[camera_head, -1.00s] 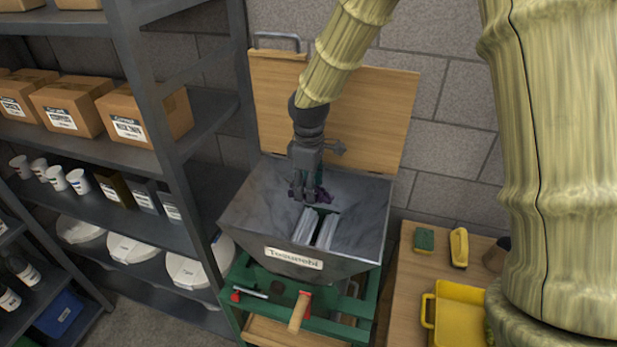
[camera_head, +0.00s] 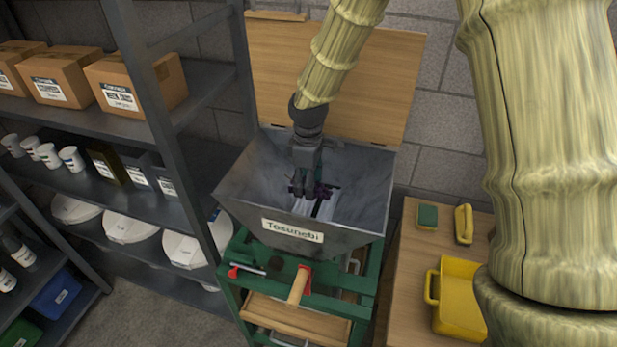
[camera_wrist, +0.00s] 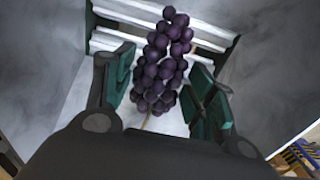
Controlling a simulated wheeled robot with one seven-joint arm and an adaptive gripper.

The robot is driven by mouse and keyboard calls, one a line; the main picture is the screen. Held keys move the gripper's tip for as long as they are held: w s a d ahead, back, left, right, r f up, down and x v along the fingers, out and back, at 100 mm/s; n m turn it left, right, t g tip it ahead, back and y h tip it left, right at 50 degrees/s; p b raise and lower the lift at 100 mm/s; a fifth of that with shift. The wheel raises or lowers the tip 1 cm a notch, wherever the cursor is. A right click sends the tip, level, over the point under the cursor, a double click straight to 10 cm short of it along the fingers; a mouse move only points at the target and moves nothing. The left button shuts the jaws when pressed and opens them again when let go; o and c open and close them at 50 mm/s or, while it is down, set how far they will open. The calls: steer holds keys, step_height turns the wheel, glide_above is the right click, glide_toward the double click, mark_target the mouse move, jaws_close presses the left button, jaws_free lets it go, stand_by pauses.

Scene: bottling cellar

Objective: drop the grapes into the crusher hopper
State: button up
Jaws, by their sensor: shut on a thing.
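The crusher hopper (camera_head: 358,185) is a grey metal funnel on a green frame, with a label on its front and its wooden lid (camera_head: 375,80) raised behind it. My gripper (camera_head: 308,190) reaches down inside the hopper from above. It is shut on a bunch of dark purple grapes (camera_wrist: 165,60), which also shows in the head view (camera_head: 323,190), mostly hidden by the fingers. In the wrist view, the grapes hang between the green finger pads of my gripper (camera_wrist: 165,90), over the pale rollers (camera_wrist: 120,42) at the hopper's bottom. A thin stem shows near the palm.
Dark shelves (camera_head: 205,90) with cardboard boxes (camera_head: 135,85), cups and tubs stand close on the left. A wooden table (camera_head: 405,265) on the right holds a yellow bin (camera_head: 462,305), a green sponge (camera_head: 428,216) and a yellow brush (camera_head: 464,223). A block wall stands behind.

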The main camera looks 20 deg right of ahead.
steer(key=shift+f+b, duration=0.8)
steer(key=shift+f, duration=1.5)
steer(key=o, duration=0.9)
steer(key=shift+c, duration=0.2)
steer(key=shift+r, duration=0.1)
step_height(320, 180, up, 12)
